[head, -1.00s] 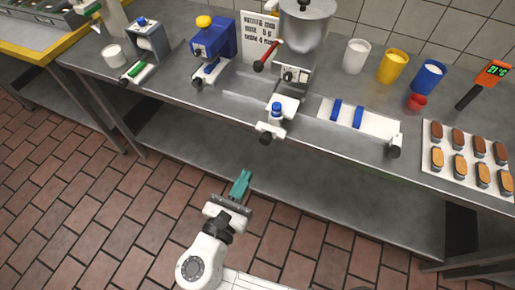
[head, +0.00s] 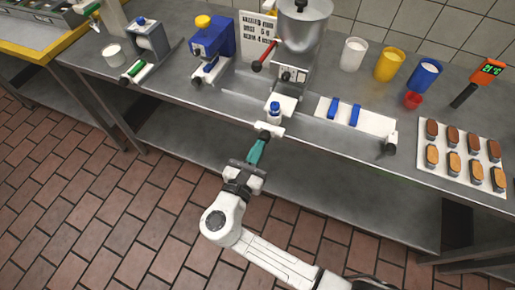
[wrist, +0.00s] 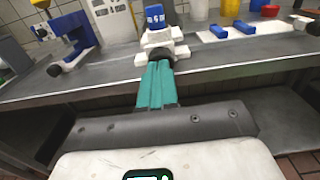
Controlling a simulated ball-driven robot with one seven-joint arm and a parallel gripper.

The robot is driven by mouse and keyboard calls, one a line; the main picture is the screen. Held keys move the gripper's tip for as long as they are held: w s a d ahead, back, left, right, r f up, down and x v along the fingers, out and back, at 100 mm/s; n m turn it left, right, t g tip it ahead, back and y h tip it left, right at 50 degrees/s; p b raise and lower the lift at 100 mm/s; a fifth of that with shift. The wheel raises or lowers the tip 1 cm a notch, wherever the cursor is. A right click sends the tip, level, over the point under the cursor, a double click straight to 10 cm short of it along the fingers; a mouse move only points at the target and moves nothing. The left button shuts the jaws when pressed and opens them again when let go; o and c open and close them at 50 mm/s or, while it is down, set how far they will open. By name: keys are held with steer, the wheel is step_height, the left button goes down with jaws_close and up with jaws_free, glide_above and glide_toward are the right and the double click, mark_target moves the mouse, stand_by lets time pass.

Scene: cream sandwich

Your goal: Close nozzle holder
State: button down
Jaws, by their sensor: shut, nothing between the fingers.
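The nozzle holder (head: 285,103) is a white block with a blue-topped piece (head: 274,109) on it, at the front of the steel machine. A white crossbar with a dark round knob (head: 264,134) sticks out at the table's front edge. In the wrist view the holder (wrist: 160,40) and the knob (wrist: 162,54) are straight ahead of the fingertips. My gripper (head: 258,148) has teal fingers, shut and empty, pointing at the knob from the front. In the wrist view the fingertips (wrist: 157,68) overlap the knob's lower edge; I cannot tell whether they touch it.
The steel hopper machine (head: 303,35) with a red-handled lever (head: 262,61) stands behind. A blue machine (head: 212,40) is to its left. To the right lie a white plate with blue pieces (head: 322,107), several cups and a pastry tray (head: 479,184). The floor in front is clear.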

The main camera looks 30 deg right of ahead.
steer(key=b+x, duration=0.1)
steer(key=x, duration=1.3)
steer(key=shift+w+d+f, duration=0.1)
steer(key=shift+d, duration=0.1)
steer(key=shift+w+r, duration=0.1)
steer(key=shift+r, duration=0.1)
steer(key=shift+d, duration=0.1)
